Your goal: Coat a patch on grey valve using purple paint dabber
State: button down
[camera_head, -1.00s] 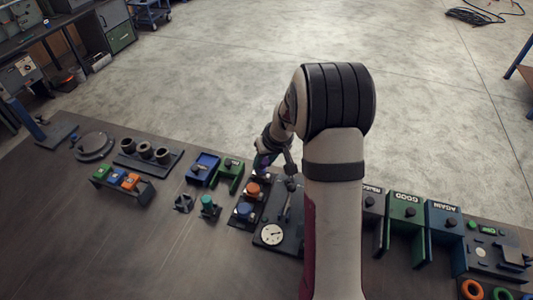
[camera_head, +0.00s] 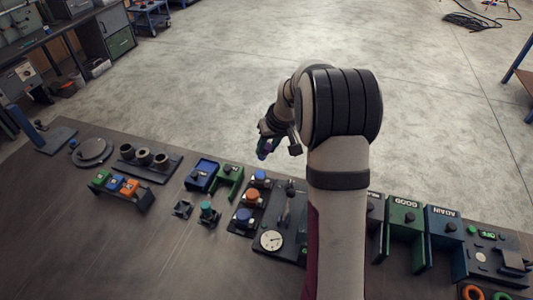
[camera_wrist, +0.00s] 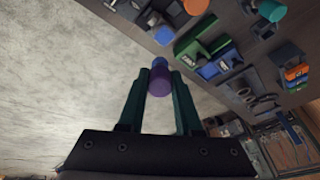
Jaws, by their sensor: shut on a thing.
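My gripper (camera_head: 265,147) is raised above the far edge of the table, left of my forearm in the head view. In the wrist view, my gripper (camera_wrist: 160,88) has its two dark green fingers closed on the purple paint dabber (camera_wrist: 160,82). A blue part shows at the dabber's far end. The dabber also shows small and purple in the head view (camera_head: 264,153). A grey upright fitting (camera_head: 287,207) stands on the dark panel with a gauge; I cannot tell whether it is the grey valve. My arm hides part of that panel.
A rack (camera_head: 238,228) with blue and orange knobbed pieces stands left of the gauge (camera_head: 271,240). Green and blue bins (camera_head: 404,222) stand to the right. A blue tray (camera_head: 201,174) and green bracket (camera_head: 228,178) lie left. The table's front left is clear.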

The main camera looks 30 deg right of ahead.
jog(key=shift+r, duration=1.65)
